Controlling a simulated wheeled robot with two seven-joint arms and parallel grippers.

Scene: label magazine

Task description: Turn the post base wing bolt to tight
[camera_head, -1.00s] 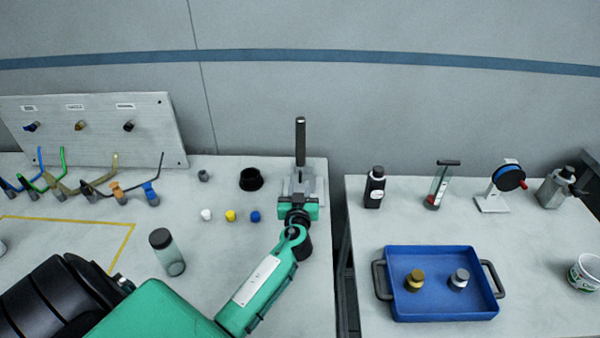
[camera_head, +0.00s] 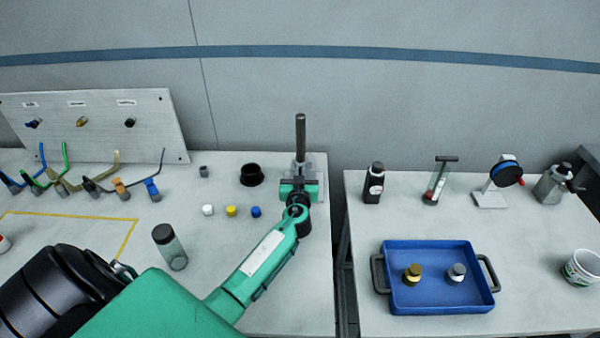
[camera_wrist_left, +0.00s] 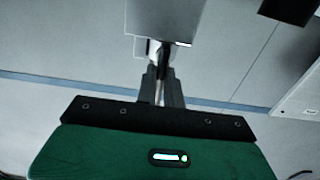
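The metal post (camera_head: 300,138) stands upright on its base (camera_head: 318,165) at the right rear of the left table. My left gripper (camera_wrist_left: 161,75) reaches the front of the base; in the head view its green body covers the contact. In the left wrist view the two grey fingers are close together, with their tips at a small pale and dark part under a grey block (camera_wrist_left: 165,18). This part appears to be the wing bolt (camera_wrist_left: 154,47), mostly hidden by the fingers. The bolt's angle cannot be read. My right gripper is not in view.
A black ring-shaped cup (camera_head: 251,175) and small white, yellow and blue caps (camera_head: 231,211) lie left of the post. A dark-lidded jar (camera_head: 171,248) stands nearer. Across a gap, the right table holds a blue tray (camera_head: 440,303) and a black bottle (camera_head: 374,184).

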